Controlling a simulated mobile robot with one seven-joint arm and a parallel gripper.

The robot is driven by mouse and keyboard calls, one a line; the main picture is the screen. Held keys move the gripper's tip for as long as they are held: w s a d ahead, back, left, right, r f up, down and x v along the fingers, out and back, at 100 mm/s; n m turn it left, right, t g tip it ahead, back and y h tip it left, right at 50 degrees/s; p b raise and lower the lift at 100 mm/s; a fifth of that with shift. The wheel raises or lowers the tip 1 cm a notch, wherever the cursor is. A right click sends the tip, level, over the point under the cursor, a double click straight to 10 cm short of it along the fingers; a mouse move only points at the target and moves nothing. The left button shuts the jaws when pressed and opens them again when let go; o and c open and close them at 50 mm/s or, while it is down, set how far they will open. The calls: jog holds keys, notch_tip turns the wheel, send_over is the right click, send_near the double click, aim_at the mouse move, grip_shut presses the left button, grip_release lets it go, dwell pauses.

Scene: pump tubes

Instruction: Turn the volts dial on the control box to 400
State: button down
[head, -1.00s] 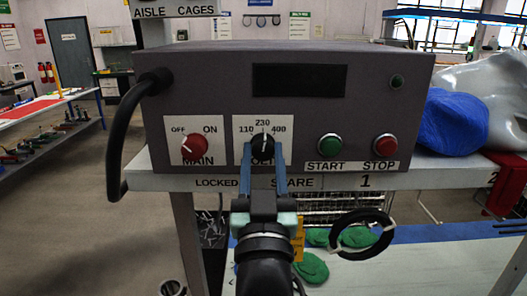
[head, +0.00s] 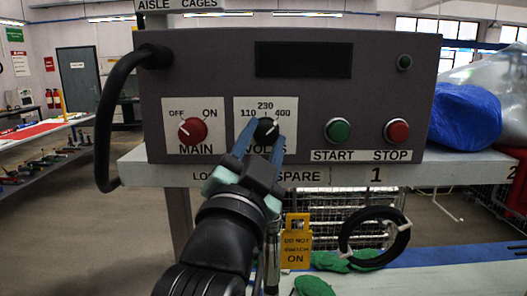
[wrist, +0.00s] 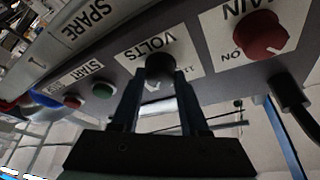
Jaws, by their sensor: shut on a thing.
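The control box (head: 200,80) is a dark grey case on a pale shelf. Its volts dial (head: 267,129) is a black knob on a white plate marked 110, 230 and 400. The knob's white line leans to the upper right, towards 400. My gripper (head: 262,142) is shut on this knob, with one blue finger on each side, and is rolled clockwise. In the wrist view the volts dial (wrist: 160,67) sits between the fingertips, and the fingers hide part of the plate's numbers.
The red main dial (head: 192,131) is left of the volts plate. The green start button (head: 337,130) and red stop button (head: 397,131) are to the right. A black cable (head: 103,130) loops down at the left. A black ring (head: 375,237) and yellow tag (head: 296,243) are below the shelf.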

dwell(0.4)
jog(key=shift+c, duration=2.1)
grip_release()
jog(key=b+v, duration=0.5)
jog(key=v, duration=0.8)
